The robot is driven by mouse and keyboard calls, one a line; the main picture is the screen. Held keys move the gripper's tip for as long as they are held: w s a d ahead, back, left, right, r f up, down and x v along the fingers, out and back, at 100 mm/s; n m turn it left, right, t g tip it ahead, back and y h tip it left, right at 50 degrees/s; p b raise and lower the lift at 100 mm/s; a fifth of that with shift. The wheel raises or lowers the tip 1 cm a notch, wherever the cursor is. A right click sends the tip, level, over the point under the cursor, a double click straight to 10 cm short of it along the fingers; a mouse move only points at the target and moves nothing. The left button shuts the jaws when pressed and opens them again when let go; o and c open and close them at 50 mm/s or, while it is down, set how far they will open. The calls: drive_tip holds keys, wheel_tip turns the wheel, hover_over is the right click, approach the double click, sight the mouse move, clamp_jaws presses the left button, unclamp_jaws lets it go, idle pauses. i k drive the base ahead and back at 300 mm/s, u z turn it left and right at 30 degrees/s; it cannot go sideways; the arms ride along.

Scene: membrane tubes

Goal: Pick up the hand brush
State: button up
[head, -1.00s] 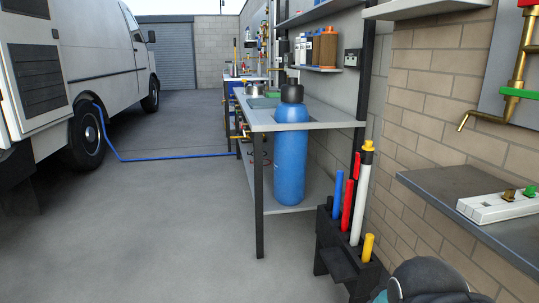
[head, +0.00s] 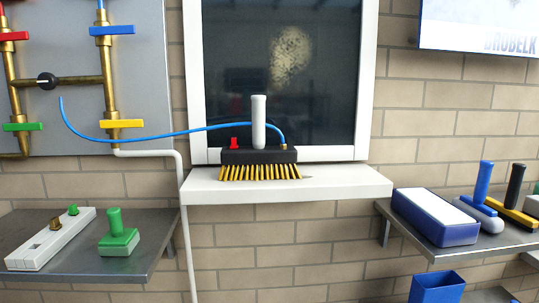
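The hand brush (head: 258,156) sits on a white window ledge (head: 330,186) in the middle of the head view. It has a dark block, yellow bristles hanging at the front and an upright pale grey handle (head: 259,122). A red knob (head: 234,143) is on its top left, and a thin blue hose (head: 180,135) meets a brass fitting at its top right. My gripper is not in view.
A dark window is behind the brush. Brass pipes with coloured valve handles (head: 110,70) are at left. A grey shelf (head: 150,232) at left holds a power strip and green tool. The right shelf holds a blue-and-white box (head: 435,215) and upright-handled tools.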

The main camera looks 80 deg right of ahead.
sight(256, 154)
drive_tip(key=z, duration=1.8)
drive_tip(key=k, duration=1.25)
drive_tip(key=u, duration=0.4)
drive_tip(key=i, duration=0.5)
drive_tip(key=u, duration=0.05)
